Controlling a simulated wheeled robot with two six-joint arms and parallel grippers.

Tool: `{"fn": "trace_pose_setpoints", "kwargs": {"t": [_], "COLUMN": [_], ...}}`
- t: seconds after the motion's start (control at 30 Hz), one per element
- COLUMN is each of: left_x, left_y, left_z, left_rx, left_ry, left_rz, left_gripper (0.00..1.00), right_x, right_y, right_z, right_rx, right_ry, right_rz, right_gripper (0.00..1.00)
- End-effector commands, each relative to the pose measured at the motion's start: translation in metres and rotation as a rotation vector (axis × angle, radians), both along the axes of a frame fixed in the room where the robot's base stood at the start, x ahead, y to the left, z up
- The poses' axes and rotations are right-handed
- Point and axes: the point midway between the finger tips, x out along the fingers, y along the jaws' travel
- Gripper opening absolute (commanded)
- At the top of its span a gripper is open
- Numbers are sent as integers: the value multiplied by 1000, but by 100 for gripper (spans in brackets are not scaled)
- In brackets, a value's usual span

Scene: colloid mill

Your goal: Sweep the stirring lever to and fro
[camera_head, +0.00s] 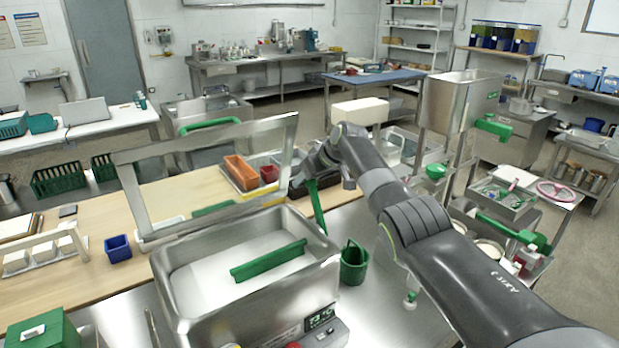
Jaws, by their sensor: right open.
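A steel vat (245,318) with white contents (205,287) stands on the steel worktop at the lower middle. A green bar (268,262) lies across inside it. A green lever (317,208) rises from the vat's back right corner, tilted slightly to the left at its top. I take it to be the stirring lever. My right gripper (306,178) is open at the lever's upper end. The arm and the gripper's own body partly hide the jaws, so I cannot tell whether they are around the lever or beside it. My left gripper is out of view.
A steel-framed lid (208,150) stands raised behind the vat, left of my right gripper. A green cup (354,263) stands right of the vat. A blue bin (118,247) is on the wooden bench, and a tray with orange boxes (243,172) is behind the lid.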

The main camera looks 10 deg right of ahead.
Motion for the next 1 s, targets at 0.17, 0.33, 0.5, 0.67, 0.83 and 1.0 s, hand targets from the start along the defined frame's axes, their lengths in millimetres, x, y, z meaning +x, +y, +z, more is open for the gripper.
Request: {"fn": "trace_pose_setpoints", "kwargs": {"t": [0.17,0.33,0.5,0.67,0.83,1.0], "left_x": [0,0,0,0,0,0], "left_y": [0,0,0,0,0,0], "left_z": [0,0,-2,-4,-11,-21], "left_rx": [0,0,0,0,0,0], "left_ry": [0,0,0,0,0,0], "left_rz": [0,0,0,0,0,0], "left_gripper": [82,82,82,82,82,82], "right_x": [0,0,-4,-11,-21,-35], "right_y": [0,-1,-4,-8,-16,-25], "right_z": [0,1,7,17,31,50], "right_rx": [-1,-1,1,1,-1,-1], "right_ry": [0,0,-3,-3,-6,-6], "right_rz": [1,1,1,1,-1,-1], "right_gripper": [53,53,53,53,53,53]}}
